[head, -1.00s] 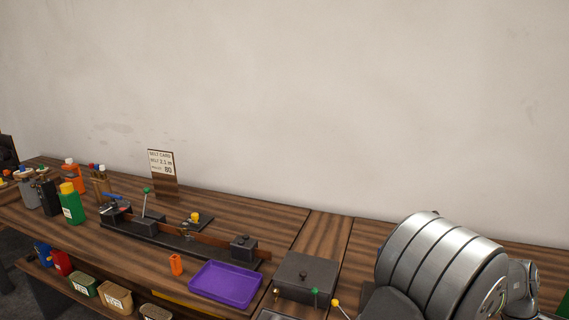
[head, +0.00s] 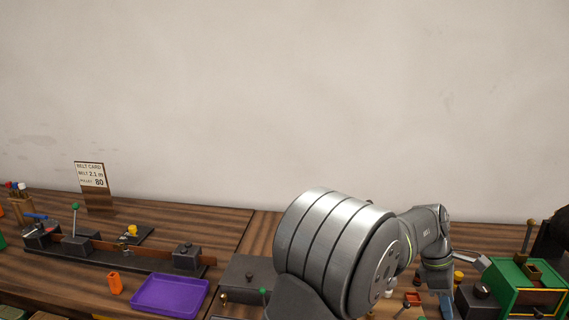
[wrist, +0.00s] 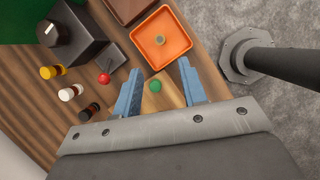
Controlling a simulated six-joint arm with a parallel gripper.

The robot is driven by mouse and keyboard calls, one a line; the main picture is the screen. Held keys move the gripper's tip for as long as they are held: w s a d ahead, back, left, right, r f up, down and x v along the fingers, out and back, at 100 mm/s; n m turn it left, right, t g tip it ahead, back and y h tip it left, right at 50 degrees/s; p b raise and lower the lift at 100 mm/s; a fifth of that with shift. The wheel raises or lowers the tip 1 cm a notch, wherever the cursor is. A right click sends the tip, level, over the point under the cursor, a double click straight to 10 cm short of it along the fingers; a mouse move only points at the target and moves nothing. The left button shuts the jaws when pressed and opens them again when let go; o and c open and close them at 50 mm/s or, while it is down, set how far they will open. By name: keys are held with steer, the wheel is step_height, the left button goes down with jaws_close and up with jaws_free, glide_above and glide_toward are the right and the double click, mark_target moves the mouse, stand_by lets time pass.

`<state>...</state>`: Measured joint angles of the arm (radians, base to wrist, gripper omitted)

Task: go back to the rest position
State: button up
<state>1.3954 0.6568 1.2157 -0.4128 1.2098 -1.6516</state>
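My gripper (wrist: 160,66) shows in the wrist view with two blue fingers spread apart and nothing held between them. A small green ball-shaped knob (wrist: 155,86) appears between the fingers, over a light wooden patch; I cannot tell its height. In the head view my arm reaches to the right side of the bench, and a blue part of the gripper shows low near the bottom edge. The fingertips are not clear there.
Close to the gripper are an orange tray (wrist: 160,40), a red knob (wrist: 104,78), a dark box with a dial (wrist: 70,38) and several small cylinders. A green box (head: 527,285) stands at right. A purple tray (head: 170,295) and belt rig (head: 120,258) lie left.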

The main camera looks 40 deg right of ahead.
steer(key=x, duration=1.1)
steer(key=shift+f, duration=0.4)
steer(key=r, duration=0.5)
steer(key=shift+s+a+r, duration=0.2)
steer(key=shift+s+r, duration=0.05)
steer(key=shift+s, duration=0.15)
steer(key=s+a+r, duration=0.5)
steer(key=s+r, duration=0.1)
steer(key=s, duration=0.3)
steer(key=w+a+r+n+t+h, duration=0.1)
steer(key=w+a+n, duration=0.3)
steer(key=w, duration=0.5)
steer(key=w+a+n+t+h, duration=0.1)
steer(key=w+a+n+t, duration=0.15)
steer(key=w+n, duration=0.45)
steer(key=w+a+r+n+t+h, duration=0.1)
steer(key=w+a+n, duration=0.2)
steer(key=w, duration=0.8)
steer(key=w+f, duration=0.2)
steer(key=w, duration=0.1)
steer(key=w+f, duration=0.2)
steer(key=w, duration=0.1)
steer(key=w+f, duration=0.2)
steer(key=w, duration=0.2)
steer(key=shift+w+a, duration=0.1)
steer(key=shift+a, duration=0.15)
steer(key=shift+o, duration=0.4)
